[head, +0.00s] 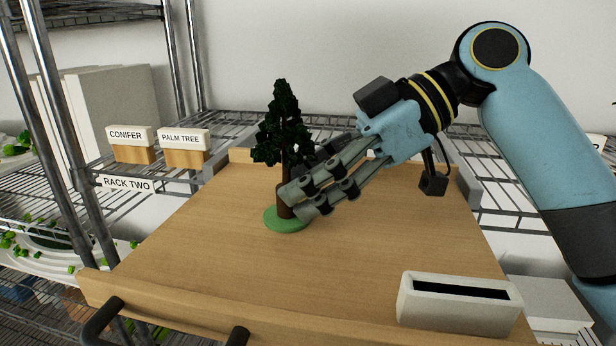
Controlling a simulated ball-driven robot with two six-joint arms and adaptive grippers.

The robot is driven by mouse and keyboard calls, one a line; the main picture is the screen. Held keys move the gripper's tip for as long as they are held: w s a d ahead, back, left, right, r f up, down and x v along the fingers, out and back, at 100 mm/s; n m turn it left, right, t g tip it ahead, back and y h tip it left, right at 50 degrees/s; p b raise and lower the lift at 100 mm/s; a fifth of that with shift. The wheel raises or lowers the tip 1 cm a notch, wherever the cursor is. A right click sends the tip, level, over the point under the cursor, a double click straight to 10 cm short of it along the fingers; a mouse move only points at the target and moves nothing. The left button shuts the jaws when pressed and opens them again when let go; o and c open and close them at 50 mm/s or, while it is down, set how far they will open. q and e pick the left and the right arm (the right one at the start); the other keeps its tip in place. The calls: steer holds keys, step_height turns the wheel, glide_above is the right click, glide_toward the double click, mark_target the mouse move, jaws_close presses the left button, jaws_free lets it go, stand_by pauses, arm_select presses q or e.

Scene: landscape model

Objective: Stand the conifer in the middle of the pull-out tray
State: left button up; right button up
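The conifer (283,125) is a dark green model tree with a brown trunk and a round green base (286,220). It stands upright on the wooden pull-out tray (210,270), a little left of the tray's middle, and its base appears to rest on the wood. My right gripper (290,200) reaches in from the right, with its fingers at the trunk just above the base. The fingers appear closed around the trunk, though the far finger is partly hidden. My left gripper is not in view.
A white slotted block (458,304) sits at the tray's front right corner. Wooden blocks with signs reading CONIFER (131,141) and PALM TREE (184,145) stand on the wire rack at left. Metal posts (55,130) rise left of the tray.

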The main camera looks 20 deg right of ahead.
steer(key=shift+p+v, duration=1.8)
steer(key=shift+v, duration=1.75)
